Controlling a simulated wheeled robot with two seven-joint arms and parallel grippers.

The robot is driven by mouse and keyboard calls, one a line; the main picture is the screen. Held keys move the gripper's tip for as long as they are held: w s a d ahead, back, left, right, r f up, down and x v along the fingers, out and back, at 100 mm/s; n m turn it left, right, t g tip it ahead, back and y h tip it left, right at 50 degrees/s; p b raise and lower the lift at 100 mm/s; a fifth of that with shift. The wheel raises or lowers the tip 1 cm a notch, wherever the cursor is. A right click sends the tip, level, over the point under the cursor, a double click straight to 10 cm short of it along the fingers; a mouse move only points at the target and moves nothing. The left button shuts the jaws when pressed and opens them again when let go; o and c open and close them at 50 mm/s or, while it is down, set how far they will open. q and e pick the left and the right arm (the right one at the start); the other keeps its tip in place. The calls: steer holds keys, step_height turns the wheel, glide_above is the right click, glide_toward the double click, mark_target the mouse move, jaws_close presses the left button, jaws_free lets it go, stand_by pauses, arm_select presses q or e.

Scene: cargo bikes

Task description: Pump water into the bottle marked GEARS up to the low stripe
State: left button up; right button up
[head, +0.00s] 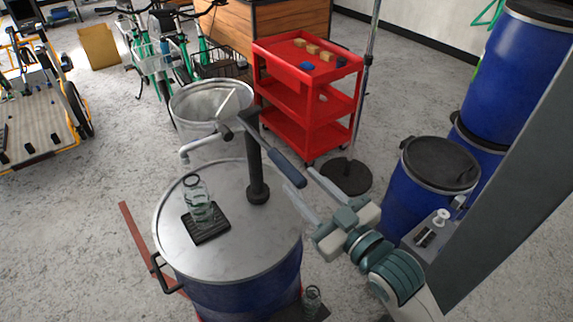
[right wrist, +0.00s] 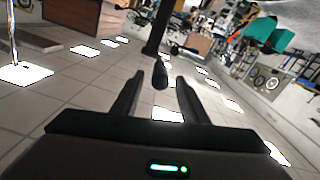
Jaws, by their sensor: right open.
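A steel-lidded blue drum (head: 245,295) carries a hand pump (head: 257,175) with a dark blue handle grip (head: 285,166). The pump's spout (head: 184,153) points down over a clear glass bottle (head: 199,208), which stands upright on a black pad (head: 208,233) on the lid. No marking or stripe is readable on it, and I cannot tell its water level. My right gripper (head: 299,179) is open, its fingertips on either side of the grip's lower end; in the right wrist view the grip (right wrist: 160,75) shows between the fingertips. My left gripper is not in view.
A second glass bottle (head: 312,300) stands low in front of the drum. A red cart (head: 310,95), a grey bin (head: 208,103) and a pole base (head: 347,177) stand behind. Blue drums (head: 408,200) stand on the right. A grey slab covers the right edge.

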mark_target(286, 168)
steer(key=p+x, duration=0.2)
steer(key=x, duration=0.5)
jaws_close()
